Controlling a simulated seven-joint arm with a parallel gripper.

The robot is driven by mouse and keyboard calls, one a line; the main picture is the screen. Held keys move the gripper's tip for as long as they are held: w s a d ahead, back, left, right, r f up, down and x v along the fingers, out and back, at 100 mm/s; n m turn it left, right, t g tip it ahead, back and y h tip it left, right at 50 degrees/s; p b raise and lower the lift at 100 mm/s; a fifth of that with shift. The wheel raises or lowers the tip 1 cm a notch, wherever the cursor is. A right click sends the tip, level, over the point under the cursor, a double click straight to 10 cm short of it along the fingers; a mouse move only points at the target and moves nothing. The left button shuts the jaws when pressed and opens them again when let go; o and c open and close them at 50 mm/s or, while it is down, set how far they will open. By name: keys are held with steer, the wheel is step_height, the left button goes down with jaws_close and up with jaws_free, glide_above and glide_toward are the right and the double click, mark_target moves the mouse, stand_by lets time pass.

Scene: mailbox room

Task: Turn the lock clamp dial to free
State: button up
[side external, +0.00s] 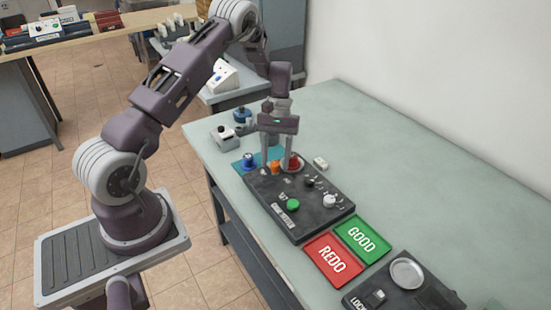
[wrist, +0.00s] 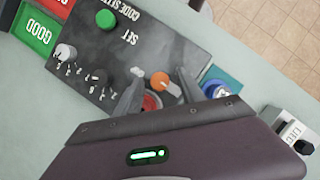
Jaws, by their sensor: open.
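A dark panel (side external: 325,219) lettered CODE SETTER lies on the bench; it also shows in the wrist view (wrist: 120,50). It carries an orange knob (wrist: 160,80) and a red round part (wrist: 152,101). My gripper (wrist: 159,77) is open above the panel's far end, its fingers on either side of the orange knob, with the red part partly hidden between them. I cannot tell whether the fingers touch the knob. Another dark panel (side external: 410,300) at the lower right has lettering starting LOCK, a silver disc (side external: 407,273) and a small knob (side external: 376,296). Which knob is the clamp dial is unclear.
A green button (side external: 293,205), a white knob (side external: 330,201) and small switches stand on the code panel. A red REDO tray (side external: 333,260) and green GOOD tray (side external: 362,239) lie beside it. A blue knob (wrist: 218,80) stands near the fingers. The bench's wall side is clear.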

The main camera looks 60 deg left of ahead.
step_height(320, 180, up, 14)
steer(key=w+d+m+t, duration=0.1)
steer(key=w, duration=0.1)
steer(key=s+d+r+m+t+y, duration=0.2)
steer(key=s+d+r, duration=0.45)
steer(key=r, duration=0.35)
steer(key=s+d+r+m+t, duration=0.1)
steer(key=s+d+m+t, duration=0.1)
steer(key=s, duration=0.4)
steer(key=s+d+r+m+t, duration=0.1)
steer(key=s+d+m, duration=0.1)
steer(key=s+d, duration=0.2)
steer(key=s+d+r+m+t+y, duration=0.1)
steer(key=s+d+m+t, duration=0.1)
steer(key=s, duration=0.6)
steer(key=shift+s+d+r+t, duration=0.3)
steer(key=shift+s+d+r, duration=0.1)
steer(key=shift+d, duration=0.4)
